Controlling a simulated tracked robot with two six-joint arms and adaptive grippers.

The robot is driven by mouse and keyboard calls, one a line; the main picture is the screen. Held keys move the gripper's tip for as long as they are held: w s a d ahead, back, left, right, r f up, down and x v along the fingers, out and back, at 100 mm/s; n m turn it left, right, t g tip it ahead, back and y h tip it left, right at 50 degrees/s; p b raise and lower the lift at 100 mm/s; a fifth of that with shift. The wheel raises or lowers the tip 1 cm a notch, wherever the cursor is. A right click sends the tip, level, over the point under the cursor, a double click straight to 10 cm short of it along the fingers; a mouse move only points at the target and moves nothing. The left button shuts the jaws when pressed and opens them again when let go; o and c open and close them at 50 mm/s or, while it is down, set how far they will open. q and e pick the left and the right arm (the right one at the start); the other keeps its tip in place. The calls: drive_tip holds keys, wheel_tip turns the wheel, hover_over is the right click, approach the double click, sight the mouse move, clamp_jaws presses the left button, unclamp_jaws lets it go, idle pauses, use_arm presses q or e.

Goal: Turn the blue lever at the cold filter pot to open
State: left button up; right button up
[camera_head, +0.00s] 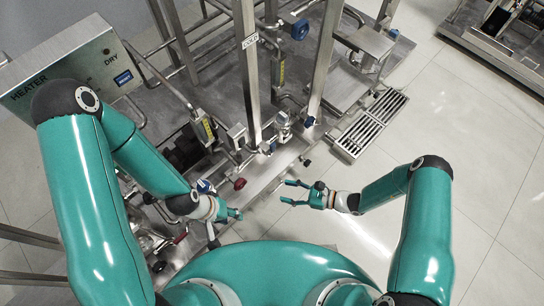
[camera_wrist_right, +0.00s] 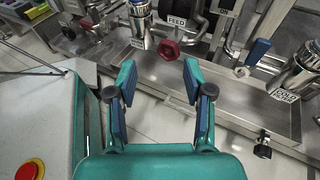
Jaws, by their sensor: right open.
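The cold filter pot (camera_wrist_right: 300,72) is a shiny metal cylinder at the right of the right wrist view, with a label reading COLD FILTER. The blue lever (camera_wrist_right: 258,50) stands just left of it on a thin metal pipe. In the head view the pot (camera_head: 284,124) and the blue lever (camera_head: 267,147) show small at the skid's front. My right gripper (camera_head: 287,192) is open and empty, in front of the skid and apart from the lever; its fingers also frame the right wrist view (camera_wrist_right: 158,82). My left gripper (camera_head: 237,213) is low, left of the right one; its finger opening is unclear.
A black knob (camera_wrist_right: 262,150) juts from the tray front (camera_wrist_right: 215,104). Steel posts (camera_head: 247,75) rise behind. A floor grate (camera_head: 368,125) lies right.

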sight(274, 148)
drive_tip(key=w+d+f+m+t+h+b, duration=0.2)
drive_tip(key=w+d+f+m+t+b, duration=0.3)
drive_tip(key=w+t, duration=0.4)
drive_tip(key=shift+m, duration=0.4)
drive_tip(key=x, duration=0.5)
drive_tip(key=f+b+x, duration=0.1)
drive_tip(key=x, duration=0.4)
drive_tip(key=b+x, duration=0.1)
drive_tip(key=x, duration=0.4)
drive_tip(key=shift+w+a+f, duration=0.15)
drive_tip(key=shift+a+f, duration=0.05)
use_arm(q)
wheel_tip(274, 148, down, 9)
drive_tip(key=shift+f, duration=0.1)
use_arm(e)
clamp_jaws()
